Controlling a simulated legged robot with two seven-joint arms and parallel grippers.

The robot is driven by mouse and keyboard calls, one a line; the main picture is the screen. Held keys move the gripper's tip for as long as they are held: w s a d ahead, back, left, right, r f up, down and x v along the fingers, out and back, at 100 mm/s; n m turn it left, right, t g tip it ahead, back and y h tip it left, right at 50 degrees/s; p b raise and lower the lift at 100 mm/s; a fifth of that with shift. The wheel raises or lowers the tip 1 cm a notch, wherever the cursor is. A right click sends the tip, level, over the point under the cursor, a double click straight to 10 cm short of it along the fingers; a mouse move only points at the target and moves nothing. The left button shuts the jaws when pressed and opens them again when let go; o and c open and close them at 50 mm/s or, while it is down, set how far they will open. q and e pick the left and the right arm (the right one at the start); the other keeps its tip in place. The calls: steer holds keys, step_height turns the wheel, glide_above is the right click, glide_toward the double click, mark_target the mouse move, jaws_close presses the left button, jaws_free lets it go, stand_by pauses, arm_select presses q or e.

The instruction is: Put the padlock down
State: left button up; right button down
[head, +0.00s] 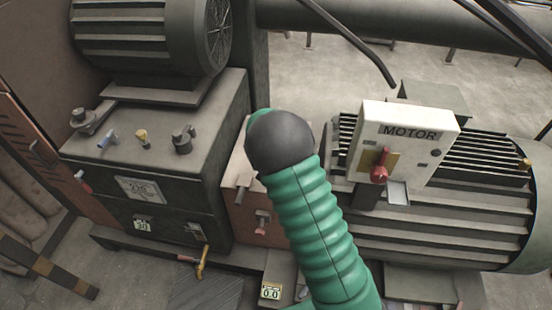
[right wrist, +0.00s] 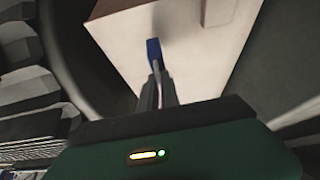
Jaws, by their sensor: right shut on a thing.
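The padlock (right wrist: 153,50) shows in the right wrist view as a small blue body with a thin grey part at its lower end. My right gripper (right wrist: 157,82) is shut on this grey part, and the blue body sticks out past the dark fingertips. A pale box face lies behind the padlock; I cannot tell whether they touch. In the head view my green right arm rises from the bottom centre, and the gripper and padlock are hidden. My left gripper is in neither view.
A pale box marked MOTOR (head: 425,123) with a red handle (head: 379,168) stands against a ribbed motor (head: 440,215) at right. A dark cabinet (head: 215,125) with several knobs and a ribbed motor on top stands at left. Bare floor (head: 325,62) shows behind.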

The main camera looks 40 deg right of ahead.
steer(key=w+d+f, duration=0.2)
steer(key=w+f, duration=0.1)
steer(key=shift+w+d+f, duration=0.2)
steer(key=shift+d+f, duration=0.1)
steer(key=shift+f, duration=0.05)
steer(key=c, duration=1.6)
jaws_free()
steer(key=shift+a, duration=0.25)
steer(key=shift+r, duration=0.2)
steer(key=shift+r, duration=0.3)
steer(key=v, duration=1.1)
steer(key=shift+s+a+p, duration=0.15)
steer(key=shift+p, duration=0.2)
